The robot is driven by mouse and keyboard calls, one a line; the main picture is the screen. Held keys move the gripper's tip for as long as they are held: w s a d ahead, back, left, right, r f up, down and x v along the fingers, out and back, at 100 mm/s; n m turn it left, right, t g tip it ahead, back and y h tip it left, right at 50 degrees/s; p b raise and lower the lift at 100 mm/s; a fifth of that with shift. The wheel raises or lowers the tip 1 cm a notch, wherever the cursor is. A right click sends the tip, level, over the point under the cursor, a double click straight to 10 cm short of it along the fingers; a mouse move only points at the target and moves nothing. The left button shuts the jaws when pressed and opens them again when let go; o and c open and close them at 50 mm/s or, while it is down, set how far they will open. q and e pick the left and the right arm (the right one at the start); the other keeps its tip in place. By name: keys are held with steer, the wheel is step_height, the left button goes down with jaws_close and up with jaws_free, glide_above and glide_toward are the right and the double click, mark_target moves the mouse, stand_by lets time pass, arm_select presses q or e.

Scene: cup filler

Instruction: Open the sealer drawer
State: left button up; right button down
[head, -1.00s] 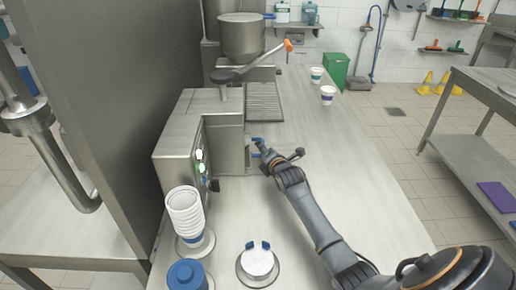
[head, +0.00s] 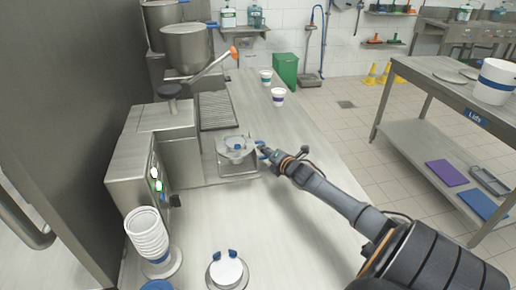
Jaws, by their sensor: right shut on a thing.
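The sealer (head: 146,150) is a steel box at the left of the counter, with lit green buttons on its front. Its drawer (head: 238,168) stands pulled out to the right, with a round cup holder (head: 237,147) on it. My right gripper (head: 261,150) is at the drawer's outer end, shut on its handle, which is mostly hidden by the fingers. My left gripper is not in view.
A stack of white cups (head: 147,235) and a round stand (head: 227,271) are at the counter's front. A side table (head: 440,90) is at the right across clear floor.

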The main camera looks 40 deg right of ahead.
stand_by(0.3)
steer(key=c, duration=1.4)
jaws_free()
steer(key=shift+o, duration=0.2)
steer(key=shift+s, duration=0.15)
steer(key=v, duration=1.1)
steer(key=shift+s+r, duration=0.1)
steer(key=shift+s, duration=0.3)
